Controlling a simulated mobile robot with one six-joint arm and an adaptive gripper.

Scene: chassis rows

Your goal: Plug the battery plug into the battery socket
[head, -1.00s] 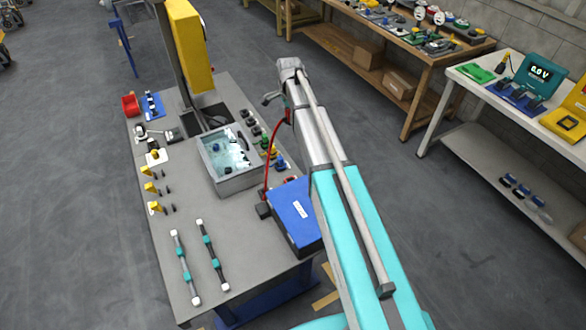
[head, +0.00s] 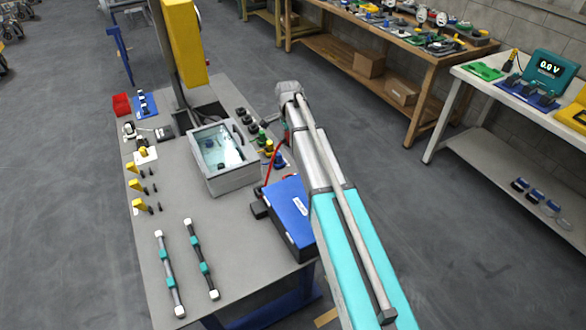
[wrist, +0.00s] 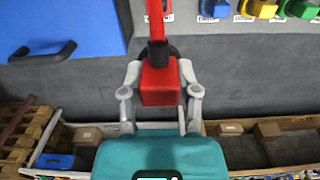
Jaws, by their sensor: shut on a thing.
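A red block-shaped plug (wrist: 160,82) sits between the fingers of my gripper (wrist: 160,92) in the wrist view. The fingers are shut on its sides. A red cable (wrist: 156,25) runs from the plug toward the top of that view. In the head view the red cable (head: 271,165) hangs beside the blue battery box (head: 289,208) on the bench. The blue box also shows at upper left in the wrist view (wrist: 60,25). My arm's end hides the gripper and plug in the head view. I cannot make out the battery socket for certain.
A lit grey bin (head: 232,178) stands left of my arm on the grey bench (head: 225,235). Coloured connectors (wrist: 262,8) line the wrist view's upper right. A yellow column (head: 183,40) rises behind.

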